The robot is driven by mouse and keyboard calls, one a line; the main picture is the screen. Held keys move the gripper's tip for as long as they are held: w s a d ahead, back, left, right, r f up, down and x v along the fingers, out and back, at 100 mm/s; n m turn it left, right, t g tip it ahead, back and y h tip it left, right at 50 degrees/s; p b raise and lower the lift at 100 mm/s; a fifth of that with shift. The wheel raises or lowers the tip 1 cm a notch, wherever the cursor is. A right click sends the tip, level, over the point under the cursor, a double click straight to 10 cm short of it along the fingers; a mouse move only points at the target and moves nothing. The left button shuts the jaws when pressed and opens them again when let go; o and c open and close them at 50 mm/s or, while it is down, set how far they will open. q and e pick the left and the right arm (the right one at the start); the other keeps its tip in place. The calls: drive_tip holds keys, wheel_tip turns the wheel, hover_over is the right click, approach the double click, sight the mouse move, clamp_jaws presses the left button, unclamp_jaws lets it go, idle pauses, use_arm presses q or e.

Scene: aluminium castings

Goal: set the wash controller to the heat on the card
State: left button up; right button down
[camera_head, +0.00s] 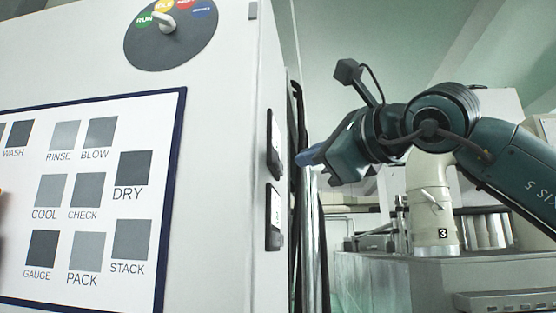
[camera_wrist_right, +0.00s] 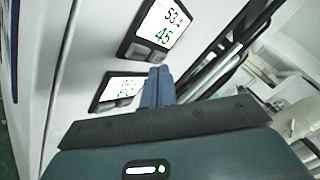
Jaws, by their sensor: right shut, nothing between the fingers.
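Two dark-framed controllers are on the side face of the white cabinet: an upper one (camera_head: 274,145) and a lower one (camera_head: 274,216). In the right wrist view, one controller (camera_wrist_right: 162,30) reads 53.4 above a green 45. The other (camera_wrist_right: 117,88) has digits too blurred to read. I cannot tell which is the wash controller, and I see no heat card. My right gripper (camera_head: 305,158) is shut and empty, its blue fingertips beside the cabinet's side near the controllers. In the wrist view its fingers (camera_wrist_right: 158,86) overlap the lower controller's edge; contact cannot be told.
The cabinet front carries a rotary selector (camera_head: 166,22) and a blue-edged board (camera_head: 140,110) of labelled grey squares. Dark cables (camera_head: 297,110) run behind the controllers. A pale pipe marked 3 (camera_head: 430,200) stands on machinery at right.

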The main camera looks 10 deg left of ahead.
drive_tip(key=shift+d, duration=1.95)
